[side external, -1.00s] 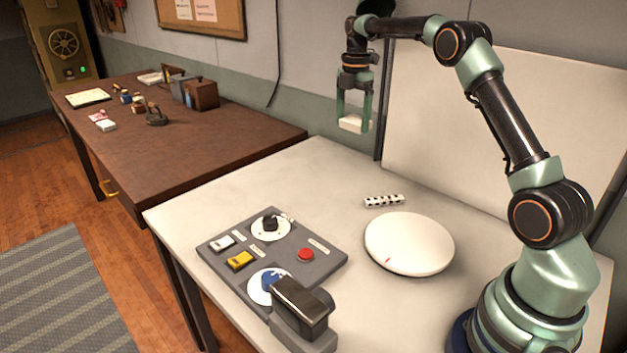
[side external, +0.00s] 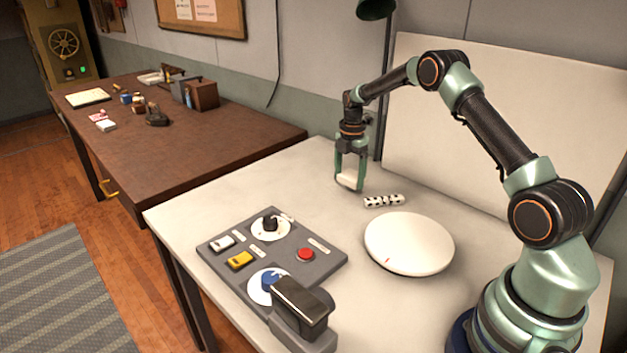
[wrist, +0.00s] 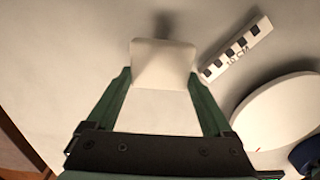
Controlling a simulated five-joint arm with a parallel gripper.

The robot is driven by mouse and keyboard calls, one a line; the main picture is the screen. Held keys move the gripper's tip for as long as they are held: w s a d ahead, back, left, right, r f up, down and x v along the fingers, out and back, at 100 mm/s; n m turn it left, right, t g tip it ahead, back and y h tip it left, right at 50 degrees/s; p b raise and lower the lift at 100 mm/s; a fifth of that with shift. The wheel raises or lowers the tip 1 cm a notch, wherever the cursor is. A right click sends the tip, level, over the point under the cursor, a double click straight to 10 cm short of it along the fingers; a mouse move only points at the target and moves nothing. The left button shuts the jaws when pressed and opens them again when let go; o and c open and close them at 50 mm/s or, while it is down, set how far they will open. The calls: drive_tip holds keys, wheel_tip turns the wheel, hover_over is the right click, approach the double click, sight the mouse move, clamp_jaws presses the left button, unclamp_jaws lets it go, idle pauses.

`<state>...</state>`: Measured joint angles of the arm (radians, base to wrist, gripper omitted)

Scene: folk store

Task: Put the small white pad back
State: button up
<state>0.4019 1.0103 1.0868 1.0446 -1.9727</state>
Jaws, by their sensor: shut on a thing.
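The small white pad (side external: 347,181) is between the green fingers of my gripper (side external: 349,184), which is shut on it. In the side view the pad is low, close above or at the light table top to the left of the checkered scale bar; I cannot tell whether it touches the table. In the wrist view the pad (wrist: 163,64) sits at the fingertips of my gripper (wrist: 163,78), with shadow on the table around it.
The checkered scale bar (side external: 384,201) lies just right of my gripper. A round white disc (side external: 409,244) sits nearer the arm base. A grey control panel (side external: 270,256) with switches and a red button is at the front left. Bare table (side external: 290,180) lies left of the gripper.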

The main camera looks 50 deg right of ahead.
sight(349, 177)
drive_tip(key=shift+f, duration=1.5)
drive_tip(key=shift+f, duration=0.15)
drive_tip(key=o, duration=1.1)
drive_tip(key=shift+c, duration=0.2)
